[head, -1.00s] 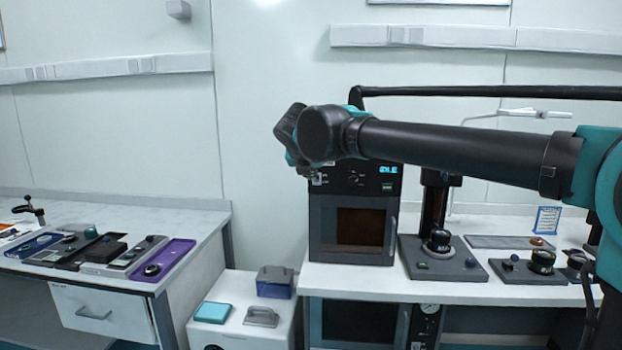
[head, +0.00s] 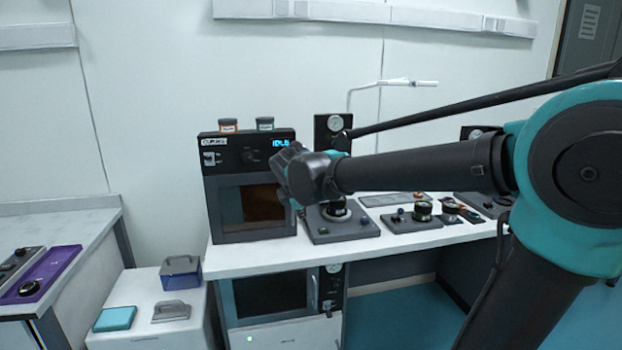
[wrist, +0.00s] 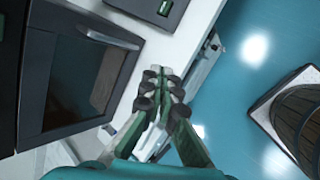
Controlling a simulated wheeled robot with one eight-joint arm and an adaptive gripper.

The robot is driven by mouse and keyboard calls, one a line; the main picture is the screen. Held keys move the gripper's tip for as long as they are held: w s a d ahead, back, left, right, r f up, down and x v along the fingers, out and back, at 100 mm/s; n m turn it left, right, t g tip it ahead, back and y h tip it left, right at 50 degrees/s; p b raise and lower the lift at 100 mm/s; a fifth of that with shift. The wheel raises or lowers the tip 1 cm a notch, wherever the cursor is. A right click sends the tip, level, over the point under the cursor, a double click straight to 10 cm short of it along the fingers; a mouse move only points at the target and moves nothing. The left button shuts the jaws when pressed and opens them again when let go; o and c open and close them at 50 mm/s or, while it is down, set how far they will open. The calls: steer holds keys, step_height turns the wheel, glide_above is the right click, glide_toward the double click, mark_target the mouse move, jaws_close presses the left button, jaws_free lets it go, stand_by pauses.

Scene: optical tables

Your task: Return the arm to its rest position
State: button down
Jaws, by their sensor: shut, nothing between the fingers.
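My gripper (wrist: 163,88) shows in the wrist view with its fingers together and nothing between them. It points down past the front edge of the white bench (wrist: 185,42), with the blue floor beyond. In the head view my arm reaches leftward from the teal joint at right. Its wrist end is in front of the right side of the oven-like box (head: 250,210), and the fingers cannot be made out there. The box's display reads IDLE.
Black-based devices (head: 340,222) stand on the bench right of the box. A low white cabinet holds a teal box (head: 115,319), a grey handled piece (head: 171,311) and a lidded box (head: 180,272). A purple tray (head: 50,272) lies on the left table. Open floor shows at lower right.

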steer(key=s+d+f+m+g, duration=0.1)
steer(key=s+d+f+m, duration=0.4)
steer(key=d+f+m, duration=0.25)
steer(key=s+d+f+m+g, duration=0.1)
steer(key=s+d+f+m, duration=0.5)
steer(key=d, duration=0.3)
steer(key=s+d+f+m+g, duration=0.1)
steer(key=s+d+f+m, duration=0.5)
steer(key=s+f+m, duration=0.3)
steer(key=shift+s+f+g+y, duration=0.2)
steer(key=shift+s+g+y, duration=0.1)
steer(key=shift+s, duration=0.3)
steer(key=c, duration=2.2)
jaws_free()
